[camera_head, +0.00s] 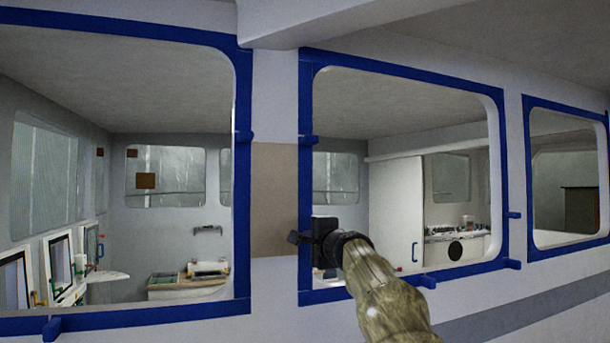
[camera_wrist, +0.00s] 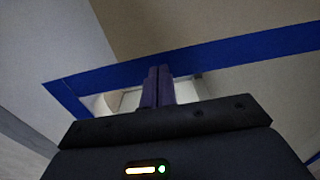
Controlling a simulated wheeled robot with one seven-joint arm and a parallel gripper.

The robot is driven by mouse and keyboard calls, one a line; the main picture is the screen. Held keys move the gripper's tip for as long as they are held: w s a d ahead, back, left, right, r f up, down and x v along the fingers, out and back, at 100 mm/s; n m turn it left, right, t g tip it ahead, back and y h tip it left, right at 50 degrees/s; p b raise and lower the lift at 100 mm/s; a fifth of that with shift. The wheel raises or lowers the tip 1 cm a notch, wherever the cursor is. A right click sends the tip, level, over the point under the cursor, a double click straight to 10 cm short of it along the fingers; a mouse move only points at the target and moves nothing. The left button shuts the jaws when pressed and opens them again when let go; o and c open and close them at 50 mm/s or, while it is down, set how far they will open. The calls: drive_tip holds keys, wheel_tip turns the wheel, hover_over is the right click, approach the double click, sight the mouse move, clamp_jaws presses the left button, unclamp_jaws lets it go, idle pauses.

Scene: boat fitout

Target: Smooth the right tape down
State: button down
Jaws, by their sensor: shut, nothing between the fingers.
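Blue tape (camera_head: 306,200) frames the middle window, and its right strip (camera_head: 501,160) runs down that window's right side. Small blue tabs stick out from the tape, one on the right strip (camera_head: 514,215) and one near the lower right corner (camera_head: 512,264). My gripper (camera_head: 296,238) is in front of the middle window's lower left tape. In the wrist view my gripper (camera_wrist: 158,72) is shut and empty, its dark fingers overlapping a blue tape strip (camera_wrist: 235,55) that turns a corner at the left. I cannot tell whether the fingertips touch it.
Blue tape also frames a left window (camera_head: 242,200) and a smaller far-right window (camera_head: 527,180). A beige panel (camera_head: 273,195) lies between the left and middle windows. A white overhang (camera_head: 300,22) juts out above. A cabin interior shows through the openings.

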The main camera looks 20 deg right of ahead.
sight(306, 262)
drive_tip(key=shift+w+f+b, duration=0.15)
drive_tip(key=shift+f+b, duration=0.9)
drive_tip(key=shift+f, duration=0.3)
wheel_tip(306, 262, down, 3)
drive_tip(key=b, duration=0.3)
drive_tip(key=shift+r, duration=0.1)
drive_tip(key=shift+r, duration=0.1)
drive_tip(key=shift+f+b, duration=0.85)
drive_tip(key=shift+f, duration=0.05)
drive_tip(key=shift+r, duration=0.1)
